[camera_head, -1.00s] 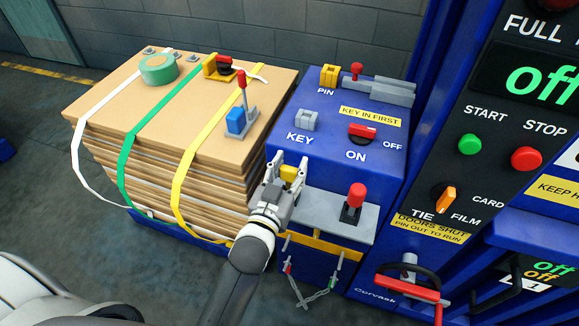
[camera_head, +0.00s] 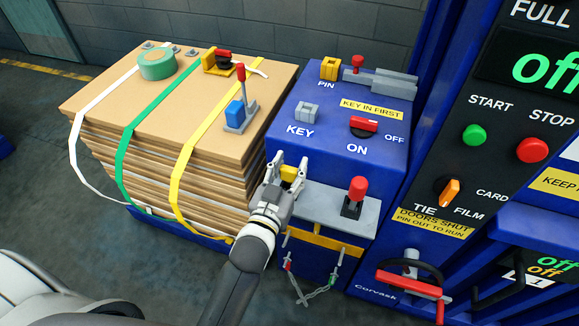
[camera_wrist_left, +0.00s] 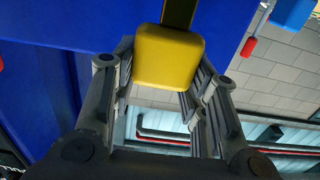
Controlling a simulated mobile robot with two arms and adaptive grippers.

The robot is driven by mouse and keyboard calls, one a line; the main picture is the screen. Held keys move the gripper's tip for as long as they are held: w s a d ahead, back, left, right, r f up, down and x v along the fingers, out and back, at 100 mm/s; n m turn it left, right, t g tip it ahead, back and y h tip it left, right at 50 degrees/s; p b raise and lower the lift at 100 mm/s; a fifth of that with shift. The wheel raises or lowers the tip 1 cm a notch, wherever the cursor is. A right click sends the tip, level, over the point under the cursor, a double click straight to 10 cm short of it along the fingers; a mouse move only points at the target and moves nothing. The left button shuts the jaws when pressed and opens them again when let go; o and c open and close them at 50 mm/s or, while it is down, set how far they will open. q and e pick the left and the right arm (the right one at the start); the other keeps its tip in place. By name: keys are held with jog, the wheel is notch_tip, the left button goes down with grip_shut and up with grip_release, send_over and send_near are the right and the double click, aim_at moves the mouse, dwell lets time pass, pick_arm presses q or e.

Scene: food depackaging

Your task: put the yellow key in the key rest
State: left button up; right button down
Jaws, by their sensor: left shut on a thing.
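The yellow key (camera_head: 289,173) is between the fingers of my left gripper (camera_head: 287,169), which is shut on it. The key's broad yellow head (camera_wrist_left: 168,57) also shows close up in the left wrist view, between the finger links, with a darker shaft beyond it. The gripper is at the front edge of the blue cabinet's top. The key rest, a grey block marked KEY (camera_head: 307,113), stands behind and a little right of the gripper, apart from it. The key's far end is hidden. My right gripper is not in view.
A strapped cardboard stack (camera_head: 170,165) stands left of the gripper. A grey plate with a red-knobbed lever (camera_head: 357,188) is close on the right. A red switch (camera_head: 363,124) and the yellow PIN block (camera_head: 330,68) are on the blue cabinet's top (camera_head: 330,145).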

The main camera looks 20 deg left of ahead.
pick_arm(q)
jog(key=shift+f, duration=0.5)
jog(key=o, duration=1.1)
jog(key=s, duration=1.2)
jog(key=shift+a, duration=0.2)
